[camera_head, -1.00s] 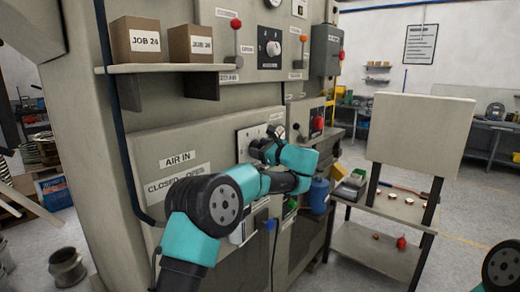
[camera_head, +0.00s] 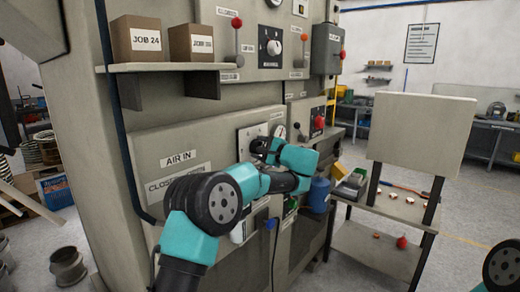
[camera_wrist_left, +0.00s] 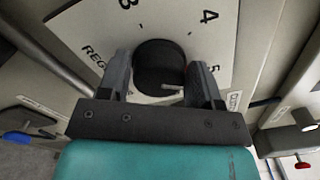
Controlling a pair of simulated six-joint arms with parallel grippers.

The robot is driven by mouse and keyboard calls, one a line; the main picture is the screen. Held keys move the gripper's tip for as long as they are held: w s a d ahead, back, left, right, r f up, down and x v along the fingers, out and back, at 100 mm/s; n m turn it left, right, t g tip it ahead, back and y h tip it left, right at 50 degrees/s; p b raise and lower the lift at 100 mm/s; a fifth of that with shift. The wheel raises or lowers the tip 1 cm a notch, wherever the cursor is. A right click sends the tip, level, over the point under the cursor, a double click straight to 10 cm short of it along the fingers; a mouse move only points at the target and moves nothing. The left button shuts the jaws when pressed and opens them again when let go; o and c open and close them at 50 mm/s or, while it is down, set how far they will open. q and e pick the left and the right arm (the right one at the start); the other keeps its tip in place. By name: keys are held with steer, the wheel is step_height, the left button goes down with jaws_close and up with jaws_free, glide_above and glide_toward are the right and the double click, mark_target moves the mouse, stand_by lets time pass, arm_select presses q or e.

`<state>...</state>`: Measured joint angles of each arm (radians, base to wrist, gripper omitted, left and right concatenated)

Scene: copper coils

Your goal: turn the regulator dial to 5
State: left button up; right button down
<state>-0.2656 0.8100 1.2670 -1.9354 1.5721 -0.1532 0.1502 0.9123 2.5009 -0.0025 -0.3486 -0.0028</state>
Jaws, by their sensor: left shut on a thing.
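The regulator dial (camera_wrist_left: 158,62) is a round black knob on a pale plate (camera_wrist_left: 215,28) marked 3, 4 and 5 in the left wrist view. My left gripper (camera_wrist_left: 160,74) has one finger on each side of the knob and is shut on it. A short pale mark shows low on the knob, on the side towards the 5; I cannot tell exactly which number it meets. In the head view my left gripper (camera_head: 262,148) is at the plate (camera_head: 248,135) and hides the dial. My right gripper is not in view.
A shelf (camera_head: 170,67) with two boxes juts out above left. A red knob (camera_head: 319,122) is to the right. A side table (camera_head: 385,203) stands further right, with open floor beyond.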

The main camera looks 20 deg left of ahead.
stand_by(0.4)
arm_select(q)
steer(key=o, duration=0.9)
steer(key=shift+d, duration=0.1)
steer(key=v, duration=1.7)
steer(key=shift+s+d, duration=0.1)
